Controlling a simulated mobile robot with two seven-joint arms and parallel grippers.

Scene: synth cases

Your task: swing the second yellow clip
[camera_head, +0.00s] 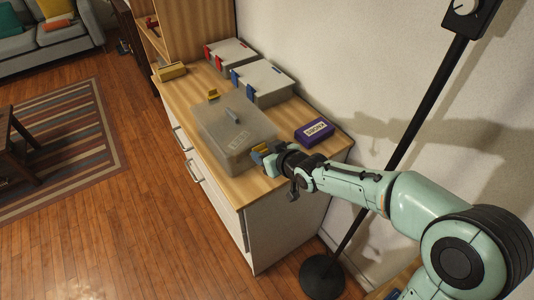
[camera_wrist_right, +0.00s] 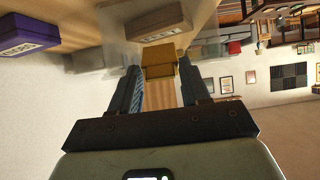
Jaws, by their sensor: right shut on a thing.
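A translucent grey lidded box (camera_head: 225,140) sits on the wooden cabinet top. One yellow clip (camera_head: 213,94) stands up at its far edge. The other yellow clip (camera_head: 258,150) is at its near right side, partly hidden by my right gripper (camera_head: 268,154). In the right wrist view, this yellow clip (camera_wrist_right: 158,62) is between the fingers of my right gripper (camera_wrist_right: 160,85), which is shut on it. The clip's exact angle is hard to tell. My left gripper is not in view.
A purple box (camera_head: 314,132) lies right of the grey box. Behind stand a box with blue clips (camera_head: 265,80), one with red clips (camera_head: 232,52) and a small yellow object (camera_head: 172,71). A dark pole (camera_head: 405,135) and the wall are close to my right arm.

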